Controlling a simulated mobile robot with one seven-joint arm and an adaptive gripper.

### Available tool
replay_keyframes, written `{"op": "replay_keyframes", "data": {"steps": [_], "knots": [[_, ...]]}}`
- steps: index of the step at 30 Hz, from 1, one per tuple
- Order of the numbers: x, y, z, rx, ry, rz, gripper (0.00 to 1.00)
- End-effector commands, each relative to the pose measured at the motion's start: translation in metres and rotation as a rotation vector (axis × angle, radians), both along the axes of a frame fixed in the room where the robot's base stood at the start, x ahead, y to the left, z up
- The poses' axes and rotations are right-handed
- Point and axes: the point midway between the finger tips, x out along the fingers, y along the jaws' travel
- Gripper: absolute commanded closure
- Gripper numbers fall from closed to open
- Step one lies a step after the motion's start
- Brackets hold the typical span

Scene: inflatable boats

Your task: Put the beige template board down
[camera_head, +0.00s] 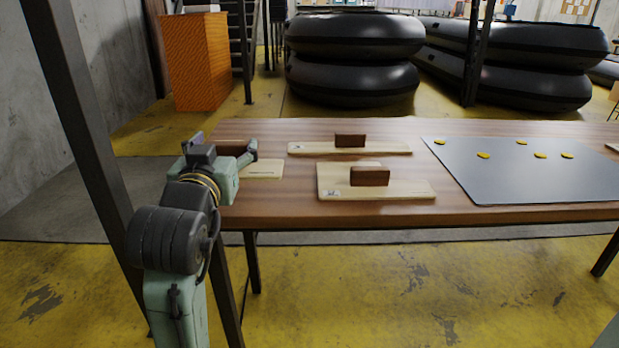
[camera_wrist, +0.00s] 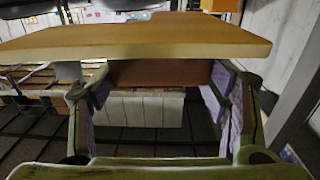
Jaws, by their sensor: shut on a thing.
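The beige template board (camera_head: 262,169) is at the left end of the wooden table (camera_head: 280,217) in the head view, partly hidden behind my gripper (camera_head: 243,152). In the wrist view the beige board (camera_wrist: 140,40) spans the top of the picture. Its brown block handle (camera_wrist: 160,73) sits between the two finger pads of my gripper (camera_wrist: 160,86), which is shut on it. The board looks roughly level and at or just above the tabletop; I cannot tell whether it touches.
Two other beige boards with brown handles lie on the table: a front one (camera_head: 330,188) and a back one (camera_head: 305,148). A grey sheet (camera_head: 510,182) with several yellow pieces lies to the right. A dark post (camera_head: 88,120) stands left of my arm.

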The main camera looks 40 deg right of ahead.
Motion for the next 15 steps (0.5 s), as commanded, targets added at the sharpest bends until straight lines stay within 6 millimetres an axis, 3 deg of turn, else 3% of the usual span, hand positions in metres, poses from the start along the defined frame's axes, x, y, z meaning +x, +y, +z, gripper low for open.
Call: {"op": "replay_keyframes", "data": {"steps": [1, 6, 15], "knots": [[-0.012, 0.003, -0.016, -0.001, -0.012, 0.001, 0.68], [-0.045, 0.014, -0.030, 0.000, -0.012, 0.009, 0.68], [-0.071, 0.024, -0.042, 0.001, -0.008, 0.022, 0.68]]}}
